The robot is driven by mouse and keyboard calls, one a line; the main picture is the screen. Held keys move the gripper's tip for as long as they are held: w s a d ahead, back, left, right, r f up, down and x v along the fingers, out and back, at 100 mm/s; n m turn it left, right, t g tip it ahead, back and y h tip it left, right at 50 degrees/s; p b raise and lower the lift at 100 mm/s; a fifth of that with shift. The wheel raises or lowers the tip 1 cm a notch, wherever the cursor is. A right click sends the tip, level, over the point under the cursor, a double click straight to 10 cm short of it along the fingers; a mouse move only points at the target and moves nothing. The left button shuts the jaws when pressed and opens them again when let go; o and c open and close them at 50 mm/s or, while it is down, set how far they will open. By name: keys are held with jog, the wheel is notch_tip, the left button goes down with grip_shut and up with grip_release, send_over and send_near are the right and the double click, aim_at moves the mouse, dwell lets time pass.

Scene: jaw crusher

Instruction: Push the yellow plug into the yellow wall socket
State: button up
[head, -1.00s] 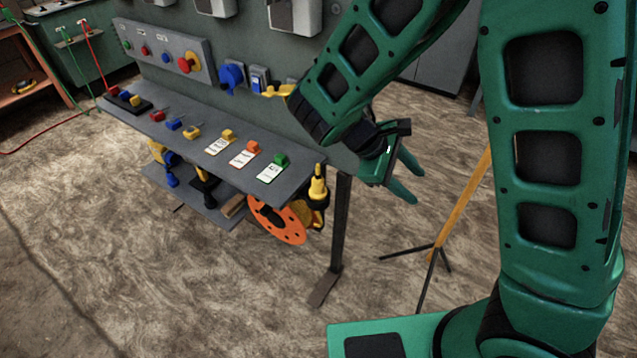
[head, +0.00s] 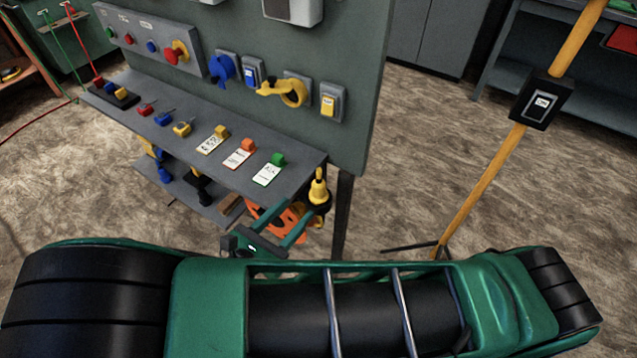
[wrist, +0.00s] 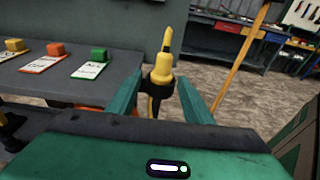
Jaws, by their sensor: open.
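The yellow plug (head: 318,190) stands upright, tip up, in a black holder at the right end of the grey bench. In the wrist view the plug (wrist: 161,69) appears between my two green fingers, toward their tips; I cannot tell how deep it is between them. My gripper (head: 297,224) is open, low beside the bench end, left of the plug in the head view; it also shows in the wrist view (wrist: 160,82). The yellow wall socket (head: 291,92) is on the upright grey panel above the bench, with a round yellow front.
A blue socket (head: 222,69) and two rocker switches, blue (head: 252,72) and yellow (head: 329,102), are on the panel. Coloured blocks with tags lie on the bench (head: 200,166). An orange disc (head: 273,218) is below. A yellow post (head: 480,180) stands right, with floor between.

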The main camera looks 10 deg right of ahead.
aim_at(315, 193)
jog(key=x, duration=0.5)
jog(key=shift+w+d, duration=0.2)
jog(key=shift+w, duration=0.1)
jog(key=x, duration=0.4)
jog(key=shift+s+d, duration=0.2)
jog(key=shift+d, duration=0.1)
jog(key=shift+w+d+f, duration=0.1)
jog(key=shift+w+d, duration=0.2)
jog(key=shift+w, duration=0.15)
grip_shut()
